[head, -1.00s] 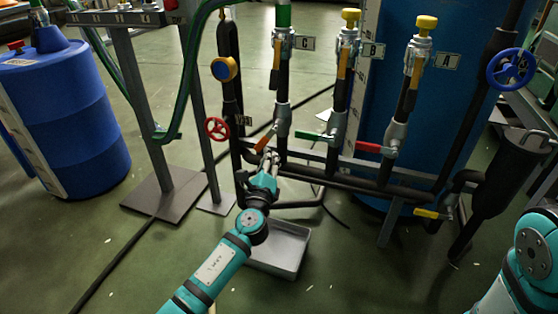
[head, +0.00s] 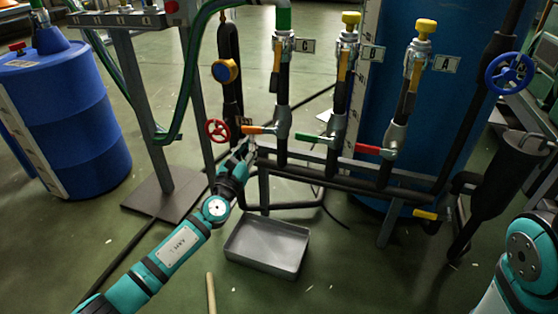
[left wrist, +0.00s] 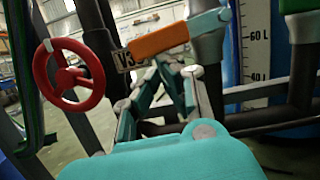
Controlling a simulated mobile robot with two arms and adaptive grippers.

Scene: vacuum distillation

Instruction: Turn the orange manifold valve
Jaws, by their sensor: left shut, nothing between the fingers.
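The orange valve handle (head: 256,130) sits on the left pipe, tagged C, and points left, about level. It is large in the left wrist view (left wrist: 160,40), beside a tag reading V3. My left gripper (head: 248,146) is just below the handle, with its fingers shut and empty. In the left wrist view the fingertips (left wrist: 172,64) lie close under the orange handle; I cannot tell whether they touch it. My right gripper is out of view.
A red handwheel (head: 217,130) is just left of the orange handle. Green (head: 312,137) and red (head: 369,149) handles are on the pipes to the right. A dark horizontal pipe (head: 330,174) runs below. A grey tray (head: 268,246) lies on the floor.

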